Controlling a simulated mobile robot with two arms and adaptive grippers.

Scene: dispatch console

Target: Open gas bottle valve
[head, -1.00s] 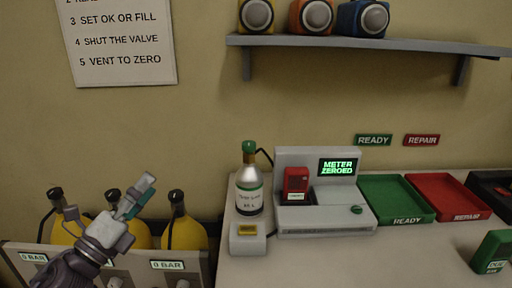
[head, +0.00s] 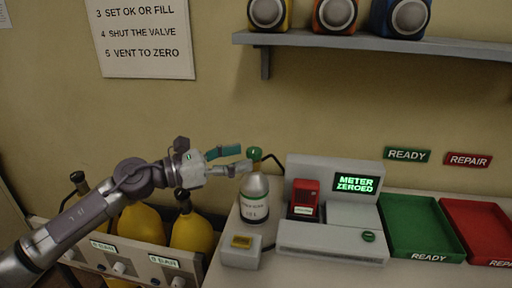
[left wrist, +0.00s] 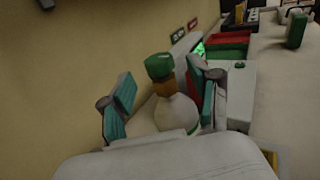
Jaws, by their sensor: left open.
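The gas bottle (head: 255,190) is silver with a label and stands upright on the console, left of the meter. Its green valve knob (head: 254,152) sits on top of the neck. The knob also shows in the left wrist view (left wrist: 159,66), above a brown collar. My left gripper (head: 236,159) is open, its fingers level with the bottle's top and pointing right at it. In the left wrist view its teal-padded fingers (left wrist: 160,88) stand on either side of the bottle's neck. In the head view the fingers partly hide the neck. Contact cannot be told. My right gripper is not in view.
The meter (head: 330,240) reads METER ZEROED and holds a red device (head: 304,198). A small grey box (head: 241,252) stands in front of the bottle. Green (head: 420,222) and red (head: 480,225) trays lie right. Yellow cylinders (head: 192,234) stand below left; a shelf (head: 370,41) hangs above.

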